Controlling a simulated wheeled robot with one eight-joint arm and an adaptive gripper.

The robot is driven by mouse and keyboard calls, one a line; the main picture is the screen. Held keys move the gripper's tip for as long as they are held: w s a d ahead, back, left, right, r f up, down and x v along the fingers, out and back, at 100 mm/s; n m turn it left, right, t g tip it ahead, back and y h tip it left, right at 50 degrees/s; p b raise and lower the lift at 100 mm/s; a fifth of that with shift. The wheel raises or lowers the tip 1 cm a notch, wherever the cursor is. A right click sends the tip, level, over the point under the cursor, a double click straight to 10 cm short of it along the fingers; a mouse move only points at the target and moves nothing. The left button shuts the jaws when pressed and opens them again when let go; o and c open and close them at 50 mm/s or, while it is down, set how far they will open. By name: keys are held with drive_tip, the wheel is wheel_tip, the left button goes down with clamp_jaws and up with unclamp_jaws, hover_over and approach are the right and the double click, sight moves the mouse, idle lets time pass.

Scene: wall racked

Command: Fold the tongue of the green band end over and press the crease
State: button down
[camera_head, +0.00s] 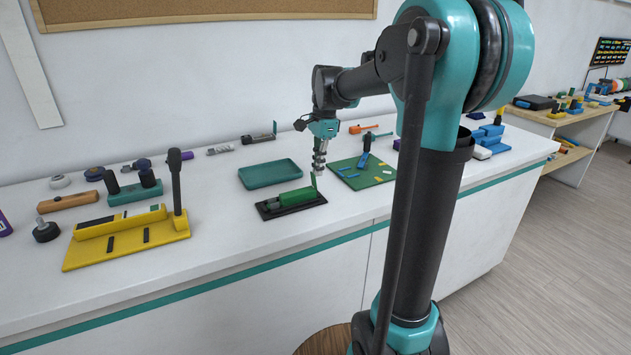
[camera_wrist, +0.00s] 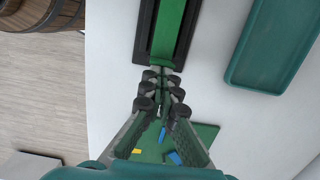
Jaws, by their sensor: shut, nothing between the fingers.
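The green band (camera_head: 292,197) lies in a black holder (camera_head: 272,210) on the white bench. In the head view a thin green tongue (camera_head: 313,180) stands up at its right end, beside my gripper (camera_head: 319,170). In the wrist view the band (camera_wrist: 171,28) runs down the black frame, and my gripper (camera_wrist: 160,78) is at its near end. The fingers are shut and empty. The fingertips partly hide that end, so I cannot tell if they touch the tongue.
A teal tray (camera_head: 270,174) lies behind the holder. A green board (camera_head: 361,178) with small blue and yellow parts lies to the right. A yellow fixture (camera_head: 127,247) with a tall black post stands at left. Bare bench lies in front of the holder.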

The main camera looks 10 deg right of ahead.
drive_tip(key=shift+a, duration=0.3)
drive_tip(key=shift+s+a, duration=0.2)
drive_tip(key=shift+a, duration=0.2)
drive_tip(key=shift+s+a+f, duration=0.15)
drive_tip(key=shift+a, duration=0.35)
